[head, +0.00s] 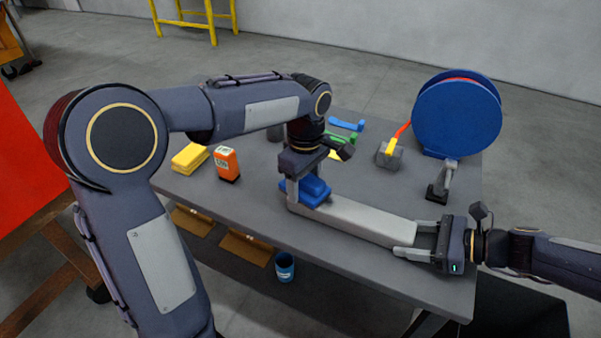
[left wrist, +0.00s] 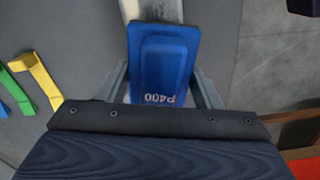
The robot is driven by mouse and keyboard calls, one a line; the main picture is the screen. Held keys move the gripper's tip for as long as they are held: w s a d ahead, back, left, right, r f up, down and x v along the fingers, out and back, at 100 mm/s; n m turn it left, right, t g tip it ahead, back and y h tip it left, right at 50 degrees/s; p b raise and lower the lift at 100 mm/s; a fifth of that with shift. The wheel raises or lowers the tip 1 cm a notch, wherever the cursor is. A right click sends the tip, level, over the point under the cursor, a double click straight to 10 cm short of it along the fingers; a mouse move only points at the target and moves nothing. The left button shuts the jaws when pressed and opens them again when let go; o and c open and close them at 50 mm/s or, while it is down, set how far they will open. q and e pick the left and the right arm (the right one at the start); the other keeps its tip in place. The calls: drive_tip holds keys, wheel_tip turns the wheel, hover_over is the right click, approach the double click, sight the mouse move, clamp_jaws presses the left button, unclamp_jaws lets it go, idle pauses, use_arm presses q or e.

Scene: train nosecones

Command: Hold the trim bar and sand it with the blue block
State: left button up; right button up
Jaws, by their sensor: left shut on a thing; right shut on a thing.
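The light grey trim bar (head: 355,220) lies across the front of the grey table, running from the middle to the right. My right gripper (head: 412,238) is shut on the bar's right end. My left gripper (head: 303,188) points down and is shut on the blue block (head: 316,189) at the bar's left end. In the left wrist view the blue block (left wrist: 162,60), marked P400, sits between the two fingers (left wrist: 163,88), with the trim bar (left wrist: 155,10) beyond and below it. The contact between block and bar is hidden.
On the table (head: 250,205) stand yellow sponges or pads (head: 189,158), an orange box (head: 227,164), a blue hose reel (head: 457,112), a grey block with a yellow part (head: 389,154) and a grey tool (head: 441,182). Blue (head: 346,124) and green (head: 340,138) handles lie behind my left gripper. A blue cup (head: 285,267) is below.

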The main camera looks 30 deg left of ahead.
sight(338, 205)
use_arm(q)
drive_tip(key=shift+d+f, duration=0.15)
drive_tip(key=shift+d, duration=3.8)
drive_tip(key=shift+a, duration=4.5)
drive_tip(key=shift+d+r, duration=0.1)
drive_tip(key=shift+r, duration=4.05)
use_arm(e)
drive_tip(key=o, duration=1.3)
drive_tip(key=shift+c, duration=0.2)
drive_tip(key=v, duration=1.2)
drive_tip(key=shift+f, duration=0.1)
